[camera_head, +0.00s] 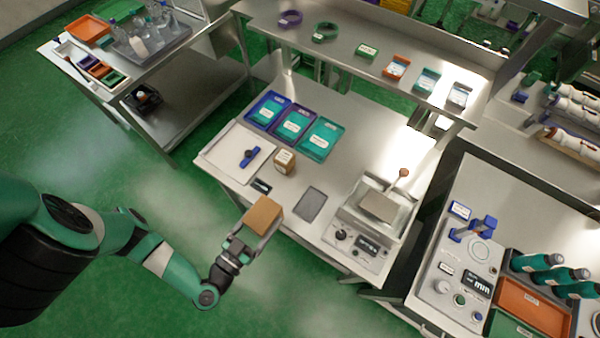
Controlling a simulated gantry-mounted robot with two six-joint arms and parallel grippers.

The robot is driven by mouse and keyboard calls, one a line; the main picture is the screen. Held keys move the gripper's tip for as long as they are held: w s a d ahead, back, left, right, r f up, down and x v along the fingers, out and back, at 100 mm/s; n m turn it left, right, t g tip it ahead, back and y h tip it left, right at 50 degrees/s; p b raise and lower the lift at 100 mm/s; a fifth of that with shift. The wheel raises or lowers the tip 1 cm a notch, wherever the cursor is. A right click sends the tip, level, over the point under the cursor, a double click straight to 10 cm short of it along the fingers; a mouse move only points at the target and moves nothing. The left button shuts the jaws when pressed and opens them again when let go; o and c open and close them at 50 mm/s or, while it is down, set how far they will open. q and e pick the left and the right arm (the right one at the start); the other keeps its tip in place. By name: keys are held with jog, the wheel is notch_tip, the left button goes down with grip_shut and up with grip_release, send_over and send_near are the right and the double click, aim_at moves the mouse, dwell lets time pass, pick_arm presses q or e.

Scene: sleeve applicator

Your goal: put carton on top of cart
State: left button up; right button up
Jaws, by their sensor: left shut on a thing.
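A plain brown carton (263,214) is held by my left gripper (254,234), which is shut on it. It is off the front edge of the middle bench, over the green floor. A two-level metal cart (178,62) stands at the upper left, away from the gripper. My right gripper is out of view.
The cart's top holds an orange tray (89,30), a grey tray of bottles (150,40) and several small bins (101,70). Green floor lies between.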

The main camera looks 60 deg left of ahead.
pick_arm(q)
jog(key=shift+w+a+f, duration=0.2)
jog(key=shift+w+a, duration=0.15)
jog(key=shift+a, duration=0.1)
jog(key=shift+w+a+f, duration=0.35)
jog(key=shift+a, duration=0.2)
jog(key=shift+w+a+f+b, duration=0.2)
jog(key=shift+w+a+b, duration=0.25)
jog(key=shift+b, duration=0.1)
jog(key=w+a+f+b, duration=0.3)
jog(key=a+b, duration=0.1)
jog(key=b, duration=0.6)
send_over(281, 197)
jog(key=f, duration=0.5)
jog(key=shift+s+d, duration=0.1)
jog(key=shift+d, duration=0.1)
notch_tip(281, 197, down, 4)
jog(key=shift+a+r+b, duration=0.15)
jog(key=shift+r+b, duration=0.05)
jog(key=shift+b, duration=0.55)
jog(key=shift+r, duration=0.1)
